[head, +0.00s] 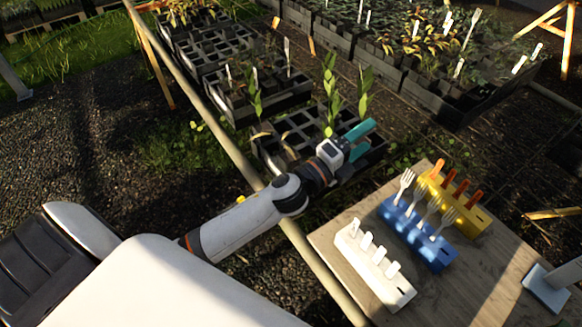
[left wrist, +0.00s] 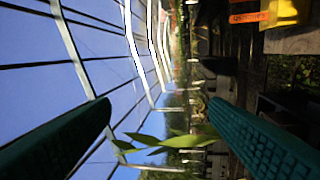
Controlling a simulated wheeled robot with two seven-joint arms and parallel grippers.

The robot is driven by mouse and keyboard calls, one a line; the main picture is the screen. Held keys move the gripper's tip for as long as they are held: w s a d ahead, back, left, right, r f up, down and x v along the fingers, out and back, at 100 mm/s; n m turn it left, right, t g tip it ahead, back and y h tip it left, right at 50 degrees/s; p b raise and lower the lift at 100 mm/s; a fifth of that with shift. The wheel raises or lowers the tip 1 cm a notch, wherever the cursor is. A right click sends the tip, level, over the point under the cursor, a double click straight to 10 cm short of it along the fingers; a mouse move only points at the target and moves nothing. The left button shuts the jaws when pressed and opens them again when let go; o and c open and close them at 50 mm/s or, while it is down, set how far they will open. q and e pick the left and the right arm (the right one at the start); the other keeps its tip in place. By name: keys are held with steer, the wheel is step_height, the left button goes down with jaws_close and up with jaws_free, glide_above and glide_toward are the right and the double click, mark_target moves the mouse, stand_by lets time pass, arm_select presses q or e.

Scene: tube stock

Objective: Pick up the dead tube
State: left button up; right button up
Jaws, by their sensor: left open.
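My left gripper (head: 367,136) has teal fingers and is open over the right side of a black cell tray (head: 268,152). Two upright leafy green plants (head: 329,90) stand around it in the head view. A brown, drooping plant (head: 262,130) at the tray's left side looks withered and may be the dead tube; it is apart from my gripper. In the left wrist view the open fingers (left wrist: 160,108) frame green leaves (left wrist: 170,142); nothing is gripped. My arm hides part of the tray. My right gripper is not in view.
A wooden table (head: 335,238) at the right holds white (head: 370,268), blue (head: 415,240) and yellow (head: 470,215) racks with labels, forks and orange-topped items. More black plant trays (head: 255,105) stand behind. A long rail (head: 215,125) runs along the tray's left side.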

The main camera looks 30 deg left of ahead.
arm_select(q)
steer(key=d+r+m+g+h, duration=0.5)
steer(key=m+h, duration=0.3)
steer(key=m, duration=0.6)
steer(key=m+g+y, duration=1.4)
steer(key=m+y, duration=0.1)
steer(key=m, duration=0.6)
glide_above(289, 155)
steer(key=f, duration=1.4)
steer(key=shift+a+f, duration=0.2)
steer(key=shift+f, duration=0.05)
steer(key=f+p, duration=0.1)
steer(key=f, duration=0.1)
steer(key=f+p, duration=0.1)
steer(key=f, duration=0.1)
steer(key=shift+d+f, duration=0.2)
steer(key=shift+f, duration=0.5)
steer(key=c, duration=1.3)
steer(key=shift+c, duration=0.8)
